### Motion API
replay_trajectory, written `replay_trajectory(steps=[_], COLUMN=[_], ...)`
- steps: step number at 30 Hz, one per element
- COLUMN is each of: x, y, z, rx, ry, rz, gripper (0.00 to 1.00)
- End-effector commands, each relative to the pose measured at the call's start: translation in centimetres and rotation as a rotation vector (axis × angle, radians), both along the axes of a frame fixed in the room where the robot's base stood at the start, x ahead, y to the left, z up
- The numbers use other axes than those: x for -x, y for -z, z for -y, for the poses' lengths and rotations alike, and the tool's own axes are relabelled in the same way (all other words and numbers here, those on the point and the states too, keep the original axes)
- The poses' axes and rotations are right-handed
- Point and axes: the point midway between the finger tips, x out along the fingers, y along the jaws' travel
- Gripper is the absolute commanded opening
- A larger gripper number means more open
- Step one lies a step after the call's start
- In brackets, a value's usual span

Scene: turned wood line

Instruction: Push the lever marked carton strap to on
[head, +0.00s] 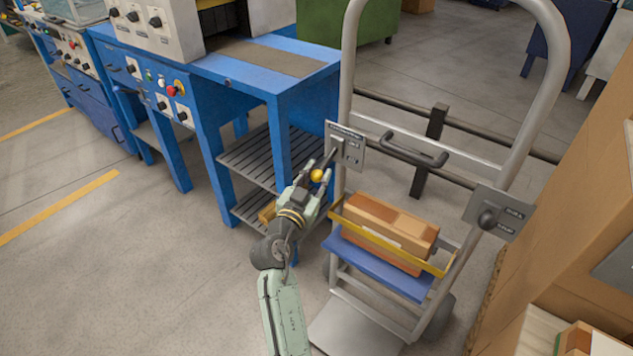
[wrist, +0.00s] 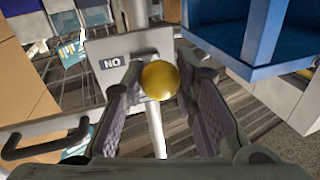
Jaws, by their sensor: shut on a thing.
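The lever has a yellow ball knob (head: 317,175) on a short shaft that rises to a grey plate (head: 351,147) on the left upright of the hand truck. The wrist view shows the yellow knob (wrist: 160,80) in front of the plate (wrist: 130,52), with a label that looks like an inverted "ON". The plate's title is too small to read in the head view. My gripper (head: 318,181) is shut on the knob. In the wrist view, the fingers (wrist: 158,92) lie on either side of the knob, which hides the shaft behind it.
A second plate (head: 515,216) with a dark knob is on the right upright. A dark handle (head: 400,152) crosses between the uprights. A carton (head: 378,228) sits on the blue shelf (head: 365,263). A blue workbench (head: 250,80) stands close left; floor lies open further left.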

Motion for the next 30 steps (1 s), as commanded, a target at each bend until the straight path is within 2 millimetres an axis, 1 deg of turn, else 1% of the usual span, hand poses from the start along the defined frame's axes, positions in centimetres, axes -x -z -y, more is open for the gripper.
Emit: replay_trajectory(steps=[1,7,15,27,28,30], x=[-0.10,-0.29,-0.50,-0.54,-0.54,-0.53], y=[1.03,1.55,1.59,1.35,1.36,1.36], z=[-0.03,0.11,0.28,0.32,0.32,0.33], rx=[0.009,0.044,0.080,0.087,0.087,0.087], ry=[-0.002,-0.002,-0.001,-0.001,-0.002,-0.001], rz=[0.017,0.066,0.115,0.119,0.118,0.118], gripper=[0.00,0.00,0.00,0.00,0.28,0.32])
